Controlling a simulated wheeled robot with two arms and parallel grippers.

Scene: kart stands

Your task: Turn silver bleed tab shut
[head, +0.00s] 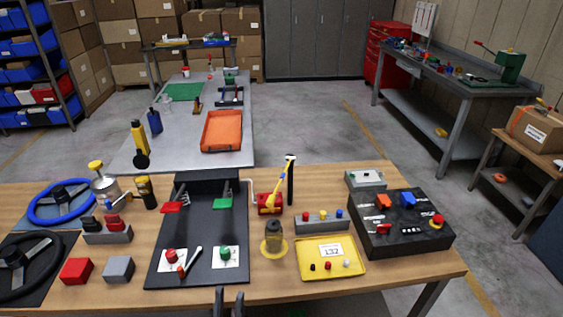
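I cannot make out for certain which part is the silver bleed tab. A small red unit with a yellow handle (268,204) stands at the middle of the wooden table; any small tab on it is too small to tell. A silver lever with a red end (190,262) lies on the black board (204,276), between a red knob (171,255) and a green knob (225,252). My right gripper is not in view.
Bare wood shows left of the black board.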

